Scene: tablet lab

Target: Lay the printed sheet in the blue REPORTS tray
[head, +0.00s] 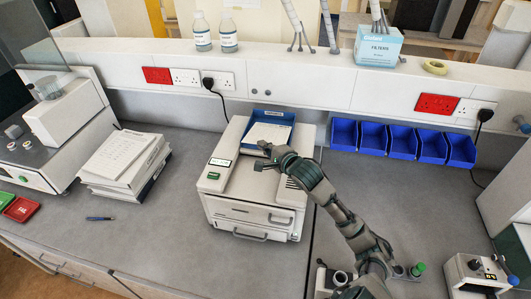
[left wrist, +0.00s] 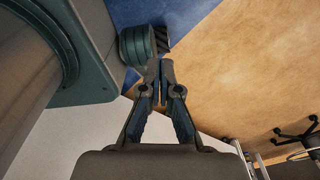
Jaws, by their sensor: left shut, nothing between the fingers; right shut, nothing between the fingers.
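The blue tray (head: 255,114) stands at the back on top of the pale printer (head: 255,205); its label is too small to read. A white printed sheet (head: 268,132) lies in the tray, its print too faint to read. My right gripper (head: 263,156) is shut and empty, over the printer top close to the near edge of the sheet; it hides part of the tray's front. I cannot tell if it touches the tray. My left gripper (left wrist: 161,72) is shut and empty in the left wrist view, above the floor; the head view does not show it.
A stack of papers and binders (head: 125,160) stands left of the printer, with a pen (head: 100,218) in front. Several blue bins (head: 402,140) line the back wall at right. A shelf with bottles (head: 228,35) and a filter box (head: 378,47) runs behind.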

